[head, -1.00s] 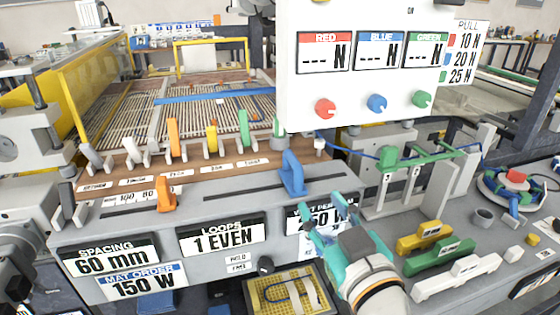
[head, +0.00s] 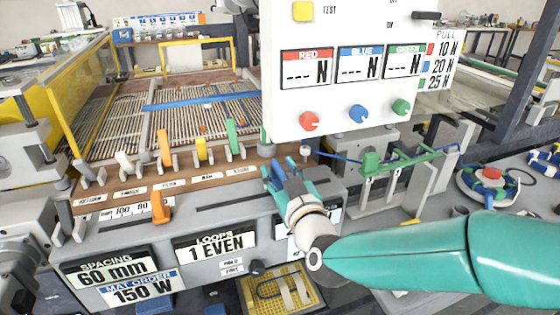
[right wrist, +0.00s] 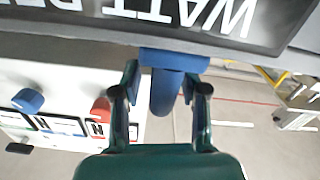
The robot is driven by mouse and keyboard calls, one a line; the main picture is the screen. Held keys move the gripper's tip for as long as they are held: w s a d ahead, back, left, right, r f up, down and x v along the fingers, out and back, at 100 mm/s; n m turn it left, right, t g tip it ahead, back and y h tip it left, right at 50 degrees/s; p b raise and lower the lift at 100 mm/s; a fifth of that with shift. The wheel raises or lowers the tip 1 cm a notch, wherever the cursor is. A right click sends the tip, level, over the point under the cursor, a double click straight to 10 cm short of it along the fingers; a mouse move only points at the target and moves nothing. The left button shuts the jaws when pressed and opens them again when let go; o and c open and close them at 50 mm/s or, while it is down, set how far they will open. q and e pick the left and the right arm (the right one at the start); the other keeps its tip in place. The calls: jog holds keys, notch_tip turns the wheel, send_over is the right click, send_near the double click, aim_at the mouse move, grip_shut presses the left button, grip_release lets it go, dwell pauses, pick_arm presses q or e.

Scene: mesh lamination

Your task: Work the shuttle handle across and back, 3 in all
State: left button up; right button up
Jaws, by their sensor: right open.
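The blue shuttle handle (right wrist: 168,92) stands between the two fingers of my right gripper (right wrist: 164,86) in the right wrist view. The fingers are apart, one on each side of it, with a gap visible to the right of the handle. In the head view my right gripper (head: 272,174) is at the slotted grey front panel (head: 212,196), and it largely hides the handle there. My left gripper is not in view.
An orange slider (head: 161,208) stands at the left of the panel. Several coloured levers, including a green one (head: 233,137), stand behind it. A white force display panel (head: 350,110) hangs behind my right gripper. A yellow mesh tray (head: 312,292) lies below.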

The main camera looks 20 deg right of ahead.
jog(key=shift+w, duration=1.1)
grip_shut()
